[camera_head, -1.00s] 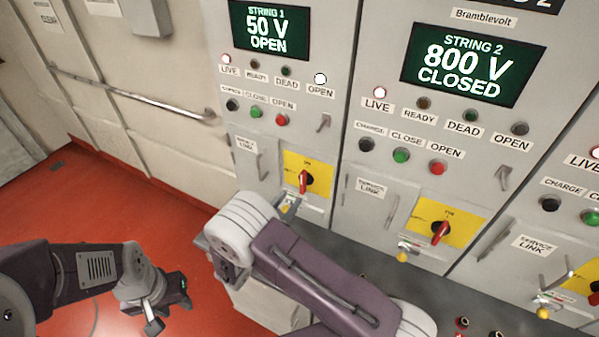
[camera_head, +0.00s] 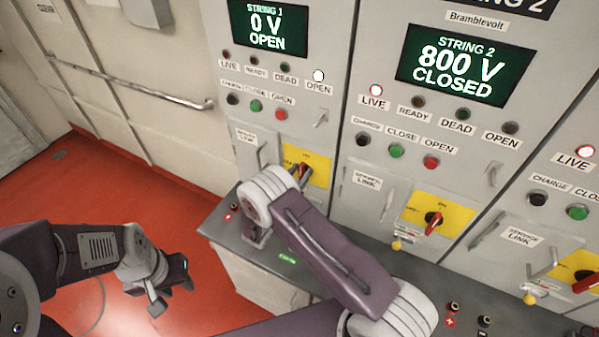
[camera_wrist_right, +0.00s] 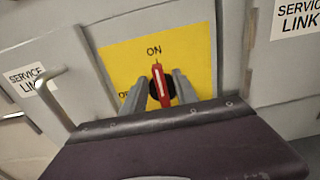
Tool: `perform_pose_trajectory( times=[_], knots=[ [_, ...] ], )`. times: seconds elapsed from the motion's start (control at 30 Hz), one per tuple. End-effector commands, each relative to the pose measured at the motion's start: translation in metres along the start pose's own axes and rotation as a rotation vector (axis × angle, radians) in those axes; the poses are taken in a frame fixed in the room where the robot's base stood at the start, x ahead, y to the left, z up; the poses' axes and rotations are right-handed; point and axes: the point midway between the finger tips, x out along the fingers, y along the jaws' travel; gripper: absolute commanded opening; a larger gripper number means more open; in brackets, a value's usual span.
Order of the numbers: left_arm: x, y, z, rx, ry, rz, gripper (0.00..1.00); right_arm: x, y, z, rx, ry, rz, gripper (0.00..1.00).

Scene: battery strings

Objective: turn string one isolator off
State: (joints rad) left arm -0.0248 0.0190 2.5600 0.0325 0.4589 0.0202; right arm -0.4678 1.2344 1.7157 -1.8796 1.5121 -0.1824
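The string one isolator is a red handle (camera_head: 305,170) on a yellow plate (camera_head: 320,165), below the STRING 1 display (camera_head: 268,25), which reads 0 V OPEN. In the right wrist view the red handle (camera_wrist_right: 161,82) points up at ON on its yellow plate (camera_wrist_right: 120,62). My right gripper (camera_wrist_right: 160,80) has its grey fingers on either side of the handle, with a gap visible at the right. In the head view my right arm hides most of that gripper. My left gripper (camera_head: 172,287) is over the red floor at lower left, fingers apart and empty.
The STRING 2 panel (camera_head: 458,65) reads 800 V CLOSED, and its red isolator handle (camera_head: 433,224) is to the right. Service link handles stand out from the panels. A grey ledge (camera_head: 225,233) runs below the cabinets. A handrail (camera_head: 150,97) is on the left wall.

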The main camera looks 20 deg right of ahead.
Motion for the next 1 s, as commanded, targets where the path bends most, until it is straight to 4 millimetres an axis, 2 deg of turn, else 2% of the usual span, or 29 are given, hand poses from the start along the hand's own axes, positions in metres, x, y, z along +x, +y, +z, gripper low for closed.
perform_pose_trajectory(
  times=[0.03,0.1,0.13,0.57,1.0],
  knots=[
    [0.000,0.000,0.000,0.000,0.000,0.000,0.36,0.000,0.000,0.000,0.000,0.000,0.000,0.22],
    [0.000,0.000,0.000,0.000,0.000,0.000,0.36,0.000,0.000,0.000,0.000,0.000,0.000,0.02],
    [0.000,0.000,0.000,0.000,0.000,0.000,0.36,0.000,0.000,0.000,0.000,0.000,0.000,0.00],
    [0.005,0.000,0.001,0.000,0.000,0.000,0.36,0.000,0.002,-0.001,-0.063,0.000,0.000,0.00],
    [0.023,0.000,0.002,0.000,0.000,0.000,0.36,-0.001,0.010,-0.004,-0.425,0.000,0.000,0.00]
  ],
)
